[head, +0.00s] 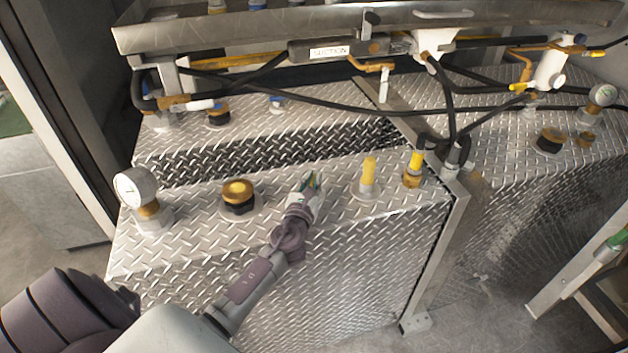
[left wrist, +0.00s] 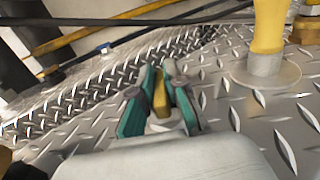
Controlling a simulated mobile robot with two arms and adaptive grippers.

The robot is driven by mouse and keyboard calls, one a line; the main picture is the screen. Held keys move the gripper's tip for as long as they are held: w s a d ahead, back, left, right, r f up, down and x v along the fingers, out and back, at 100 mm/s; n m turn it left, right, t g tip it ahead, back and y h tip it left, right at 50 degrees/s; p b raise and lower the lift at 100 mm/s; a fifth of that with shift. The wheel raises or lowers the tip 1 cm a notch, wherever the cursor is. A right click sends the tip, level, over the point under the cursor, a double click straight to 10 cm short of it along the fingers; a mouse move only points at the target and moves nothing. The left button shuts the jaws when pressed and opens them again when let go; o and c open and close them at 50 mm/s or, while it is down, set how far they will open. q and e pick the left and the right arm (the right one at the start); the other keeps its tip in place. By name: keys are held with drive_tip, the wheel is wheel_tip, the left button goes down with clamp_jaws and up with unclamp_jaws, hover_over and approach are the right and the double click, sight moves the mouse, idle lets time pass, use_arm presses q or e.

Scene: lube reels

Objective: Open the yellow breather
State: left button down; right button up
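A tall yellow cylinder (head: 369,170) on a pale round base stands upright on the diamond-plate tank top. It also shows at the upper right of the left wrist view (left wrist: 268,28). A black fitting with a yellow top (head: 238,192) stands to the left; I cannot tell for sure which is the breather. My left gripper (head: 312,182) is between these two, low over the plate and apart from both. In the left wrist view its teal fingers (left wrist: 160,95) sit close together with a yellowish strip between them; whether that is a gripper part is unclear. My right gripper is not in view.
A pressure gauge (head: 136,188) stands at the tank's left end. A yellow-topped brass fitting (head: 413,168) is right of the cylinder. Black hoses and a metal tray (head: 220,36) span the back. A metal frame post (head: 445,235) borders the tank's right side.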

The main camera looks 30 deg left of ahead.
use_arm(q)
drive_tip(key=shift+d, duration=0.1)
drive_tip(key=shift+n+y, duration=0.3)
drive_tip(key=n+g+y, duration=0.1)
drive_tip(key=y, duration=0.1)
drive_tip(key=shift+f+n+y+b, duration=0.1)
drive_tip(key=shift+n+y+b, duration=0.2)
drive_tip(key=shift+b, duration=0.05)
drive_tip(key=shift+n+g+y+b, duration=0.7)
drive_tip(key=shift+n+g+y, duration=1.2)
drive_tip(key=shift+g+y, duration=0.3)
drive_tip(key=c, duration=1.2)
unclamp_jaws()
